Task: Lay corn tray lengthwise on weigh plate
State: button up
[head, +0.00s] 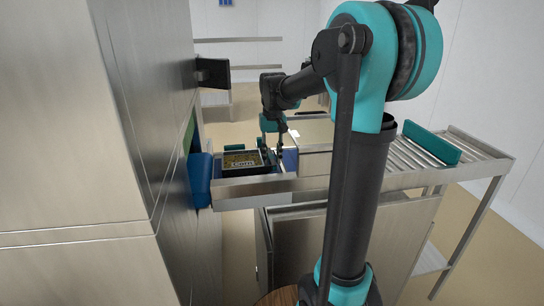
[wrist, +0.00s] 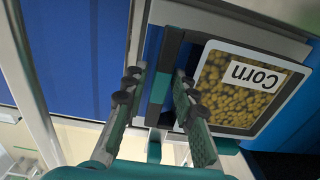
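The corn tray (head: 242,160) is a dark rectangular tray with a pale rim and a "Corn" label over yellow kernels. It sits level at the left end of the line, beside the blue part of the machine. It also shows in the wrist view (wrist: 250,88), right of the fingers. My gripper (head: 281,150) is just right of the tray; in the wrist view (wrist: 158,88) its two fingers stand apart. The right finger overlaps the tray's near edge in the picture; I cannot tell whether it touches. I cannot make out the weigh plate for certain.
A tall steel cabinet (head: 95,120) fills the left. A blue housing (head: 200,180) stands just left of the tray. A roller conveyor (head: 400,155) with a teal block (head: 432,143) runs to the right. Metal side rails (head: 260,187) border the line.

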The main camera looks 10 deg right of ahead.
jog(key=shift+o, duration=0.3)
notch_tip(320, 180, up, 12)
jog(key=shift+r, duration=0.15)
dwell(0.4)
jog(key=shift+d, duration=0.1)
